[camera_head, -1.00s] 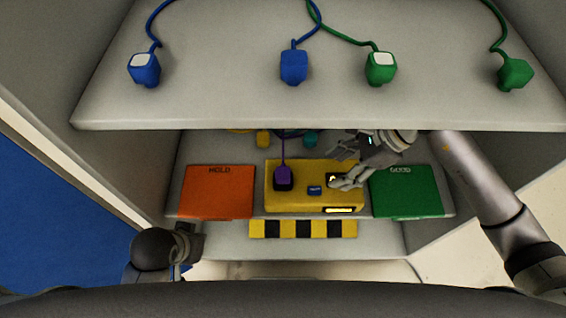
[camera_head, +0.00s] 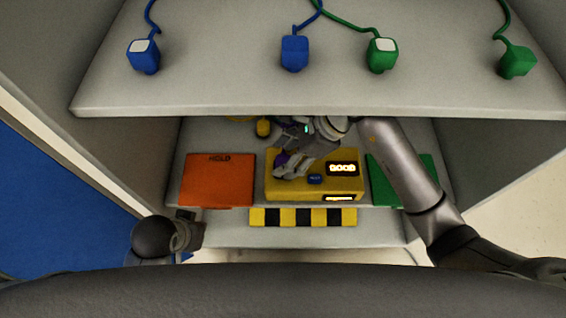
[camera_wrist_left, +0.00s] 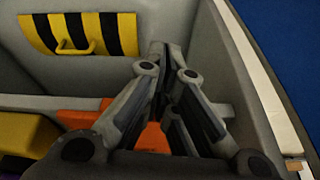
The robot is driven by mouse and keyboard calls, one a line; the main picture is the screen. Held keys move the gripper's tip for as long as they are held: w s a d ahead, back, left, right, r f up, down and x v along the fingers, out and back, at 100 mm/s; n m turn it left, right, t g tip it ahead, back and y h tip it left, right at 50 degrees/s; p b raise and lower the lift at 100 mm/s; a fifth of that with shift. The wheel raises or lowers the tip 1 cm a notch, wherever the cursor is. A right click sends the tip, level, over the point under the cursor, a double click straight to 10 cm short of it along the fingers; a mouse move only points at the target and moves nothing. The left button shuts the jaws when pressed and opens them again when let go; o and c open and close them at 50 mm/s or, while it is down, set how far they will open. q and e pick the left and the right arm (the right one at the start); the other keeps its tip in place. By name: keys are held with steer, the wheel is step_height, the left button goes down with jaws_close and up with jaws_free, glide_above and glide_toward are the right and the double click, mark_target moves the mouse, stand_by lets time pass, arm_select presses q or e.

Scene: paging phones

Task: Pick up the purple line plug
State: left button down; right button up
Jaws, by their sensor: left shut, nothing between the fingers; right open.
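The purple line plug (camera_head: 281,158) is mostly hidden behind my right gripper in the head view, with only a bit of purple showing. It is at the left part of the yellow box (camera_head: 330,184). My right gripper (camera_head: 284,168) is open at the plug, with its fingers around or beside it; I cannot tell which, nor whether they touch. In the left wrist view, my left gripper (camera_wrist_left: 166,47) is shut and empty, well away from the plug.
The orange HOLD pad (camera_head: 218,180) lies left of the box, and the green pad (camera_head: 387,185) lies right, partly under my right arm. An upper shelf (camera_head: 210,92) with blue and green plugs overhangs. A yellow plug (camera_head: 263,128) is behind the box.

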steer(key=shift+f, duration=0.4)
steer(key=c, duration=1.2)
